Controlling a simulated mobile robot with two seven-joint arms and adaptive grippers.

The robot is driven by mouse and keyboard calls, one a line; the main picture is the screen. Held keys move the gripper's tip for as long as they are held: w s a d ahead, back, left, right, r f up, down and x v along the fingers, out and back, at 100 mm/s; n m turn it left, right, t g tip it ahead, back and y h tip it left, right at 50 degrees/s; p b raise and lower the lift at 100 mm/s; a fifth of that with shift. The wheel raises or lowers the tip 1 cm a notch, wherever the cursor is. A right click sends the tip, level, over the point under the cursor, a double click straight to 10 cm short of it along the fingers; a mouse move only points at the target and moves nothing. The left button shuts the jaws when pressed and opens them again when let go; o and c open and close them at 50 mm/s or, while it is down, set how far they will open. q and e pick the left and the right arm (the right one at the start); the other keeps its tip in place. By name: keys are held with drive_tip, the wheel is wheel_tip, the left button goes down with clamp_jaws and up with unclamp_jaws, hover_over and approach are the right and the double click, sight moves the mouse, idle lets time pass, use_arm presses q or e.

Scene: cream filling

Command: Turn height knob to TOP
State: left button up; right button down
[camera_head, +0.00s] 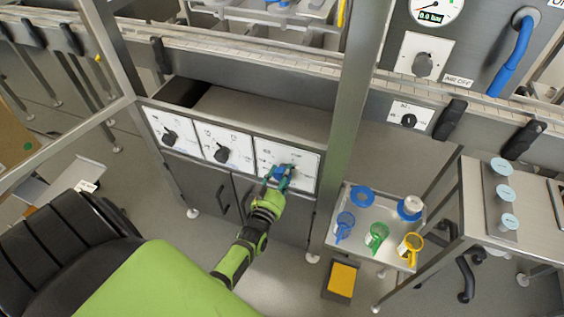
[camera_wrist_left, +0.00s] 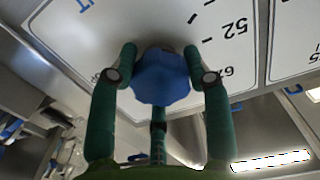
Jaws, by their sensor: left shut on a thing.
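The height knob (camera_wrist_left: 160,78) is a blue faceted knob on a white dial plate (camera_wrist_left: 110,25). In the left wrist view it sits between my left gripper's (camera_wrist_left: 162,65) green fingers, which are closed around its sides. The plate shows upside-down numbers, one reading 52, tick marks and a blue mark at the upper left. The knob's pointer direction is hidden. In the head view my left gripper (camera_head: 279,176) is at the rightmost plate (camera_head: 300,158) of the metal cabinet, and covers most of the knob. My right gripper is out of view.
Two more plates with black knobs (camera_head: 170,136) (camera_head: 221,154) are to the left on the cabinet. A metal post (camera_head: 352,110) rises just right of the cabinet. A small table (camera_head: 335,243) with coloured rings and funnels stands further right. A yellow-topped box (camera_head: 342,280) is on the floor.

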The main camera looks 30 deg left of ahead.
use_arm(q)
drive_tip(key=m, duration=0.3)
drive_tip(key=shift+w+a+r+m, duration=0.1)
drive_tip(key=shift+r+m, duration=0.2)
drive_tip(key=shift+w+r+m, duration=0.1)
drive_tip(key=shift+m, duration=2.2)
drive_tip(key=o, duration=1.2)
drive_tip(key=shift+c, duration=0.2)
drive_tip(key=shift+d, duration=0.25)
drive_tip(key=shift+f, duration=0.2)
